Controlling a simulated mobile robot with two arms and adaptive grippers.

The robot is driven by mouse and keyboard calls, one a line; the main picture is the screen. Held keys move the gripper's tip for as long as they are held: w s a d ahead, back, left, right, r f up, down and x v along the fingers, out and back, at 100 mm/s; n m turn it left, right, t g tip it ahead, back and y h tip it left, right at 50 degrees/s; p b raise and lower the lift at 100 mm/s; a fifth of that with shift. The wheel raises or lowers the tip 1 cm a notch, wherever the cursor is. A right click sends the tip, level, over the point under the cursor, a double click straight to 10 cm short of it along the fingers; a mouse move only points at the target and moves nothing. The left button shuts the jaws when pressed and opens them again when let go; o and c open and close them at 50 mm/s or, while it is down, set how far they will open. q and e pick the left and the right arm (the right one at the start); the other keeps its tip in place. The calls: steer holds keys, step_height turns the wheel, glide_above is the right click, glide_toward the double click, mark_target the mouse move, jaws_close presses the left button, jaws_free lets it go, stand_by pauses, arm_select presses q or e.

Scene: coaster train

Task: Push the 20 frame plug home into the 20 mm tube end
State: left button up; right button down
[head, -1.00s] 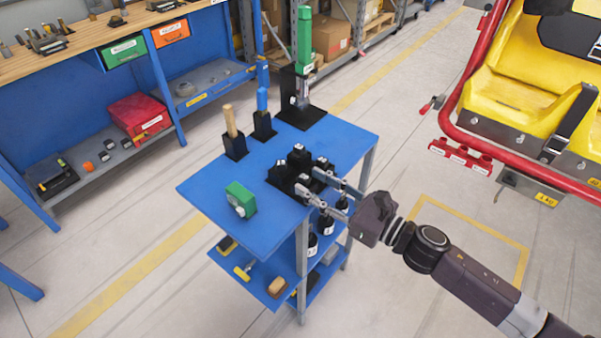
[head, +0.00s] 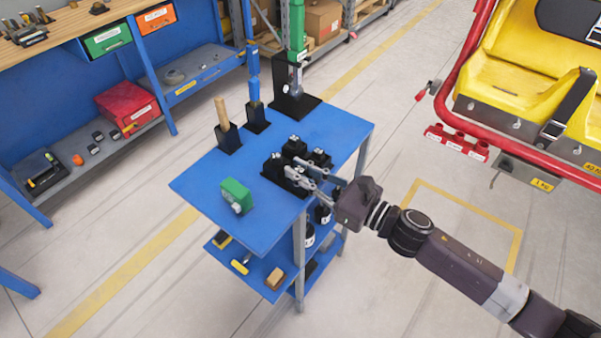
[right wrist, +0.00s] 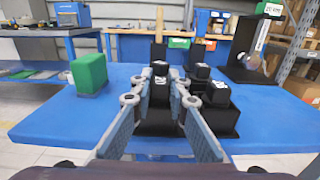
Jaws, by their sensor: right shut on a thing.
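Several black plugs with small white labels stand in a black holder (right wrist: 222,122) on the blue cart top. My right gripper (head: 290,171) is shut on the front-left plug, a black frame plug (right wrist: 160,92), which is upright at the holder. In the right wrist view the two fingertips (right wrist: 160,73) sit on either side of its top. The plug numbers are too small to read for certain. Red tube ends (head: 456,143) with white labels stick out below the yellow seat at the right; which is 20 mm cannot be read. My left gripper is not in view.
The blue cart (head: 225,185) also carries a green block-like tool (head: 237,196), a wooden-handled tool (head: 222,113), a blue-handled tool (head: 254,90) and a tall green-and-black stand (head: 295,85). Open floor lies between the cart and the red-framed yellow seat (head: 500,85).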

mark_target(301, 170)
steer(key=shift+r, duration=0.2)
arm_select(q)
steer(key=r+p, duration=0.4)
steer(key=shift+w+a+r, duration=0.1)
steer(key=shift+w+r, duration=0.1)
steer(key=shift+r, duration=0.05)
arm_select(e)
step_height(301, 170, up, 20)
steer(key=shift+f, duration=0.2)
stand_by(0.8)
